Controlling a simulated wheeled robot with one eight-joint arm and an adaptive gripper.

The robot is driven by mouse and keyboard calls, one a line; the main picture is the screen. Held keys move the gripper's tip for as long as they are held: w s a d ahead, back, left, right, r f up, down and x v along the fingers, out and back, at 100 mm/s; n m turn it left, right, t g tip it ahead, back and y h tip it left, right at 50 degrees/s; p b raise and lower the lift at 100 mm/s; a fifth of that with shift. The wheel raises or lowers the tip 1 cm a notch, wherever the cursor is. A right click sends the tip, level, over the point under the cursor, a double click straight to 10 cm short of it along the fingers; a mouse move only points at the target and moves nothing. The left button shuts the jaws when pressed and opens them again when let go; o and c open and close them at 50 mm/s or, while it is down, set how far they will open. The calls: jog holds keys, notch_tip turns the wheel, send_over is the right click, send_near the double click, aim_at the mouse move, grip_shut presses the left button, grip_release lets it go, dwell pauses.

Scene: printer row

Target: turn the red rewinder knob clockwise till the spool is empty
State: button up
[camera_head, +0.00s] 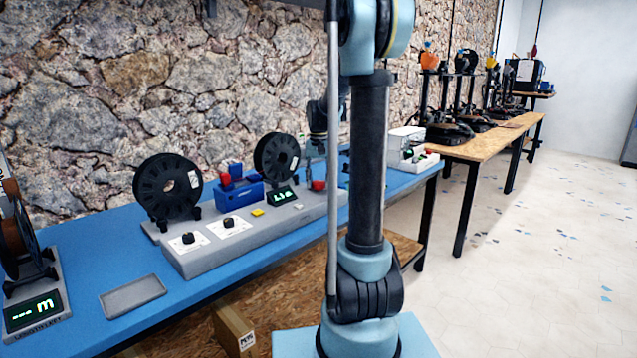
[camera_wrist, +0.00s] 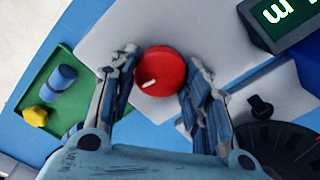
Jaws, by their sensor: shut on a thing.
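The red rewinder knob (camera_wrist: 172,62) is round, with a short white mark near its lower left edge in the wrist view. My gripper (camera_wrist: 160,80) is shut on it, one finger on each side. Two black spools stand on the rewinder, a left one (camera_head: 150,190) and a right one (camera_head: 268,155). Whether filament is left on them I cannot tell. A green-lit display (camera_head: 282,196) stands before the right spool; its digits are too small to read surely.
A blue unit (camera_head: 240,194) sits between the spools. Two black dials (camera_head: 188,238) are on the base front. A grey tray (camera_head: 133,297) and another spool stand (camera_head: 38,305) are at left. A green tray (camera_wrist: 50,115) holds blue and yellow pieces left of my gripper.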

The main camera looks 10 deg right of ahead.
aim_at(318, 181)
dwell(0.6)
jog(key=o, duration=1.1)
jog(key=shift+c, duration=0.2)
jog(key=shift+r, duration=0.1)
notch_tip(318, 181, up, 12)
jog(key=shift+w, duration=0.15)
